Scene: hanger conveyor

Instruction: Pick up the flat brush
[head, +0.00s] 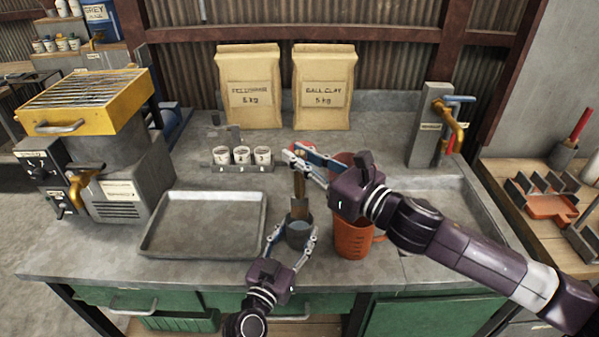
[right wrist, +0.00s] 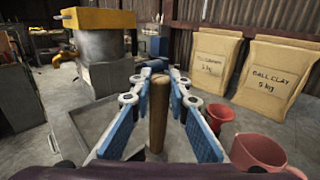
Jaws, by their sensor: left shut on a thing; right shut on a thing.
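The flat brush (head: 298,207) stands upright, wide end down, at the mouth of a dark grey cup (head: 298,235) on the bench; I cannot tell whether its lower end is inside. My right gripper (head: 299,163) is shut on the brown handle from the right. In the right wrist view the handle (right wrist: 158,112) stands between the blue finger pads. My left gripper (head: 298,243) is shut on the grey cup, a finger on each side.
A red jug (head: 352,240) stands close right of the cup, partly behind my right gripper. A metal tray (head: 205,250) lies to the left. Three small labelled cups (head: 242,156) and two clay bags (head: 250,88) stand behind. A tap (head: 445,115) is at right.

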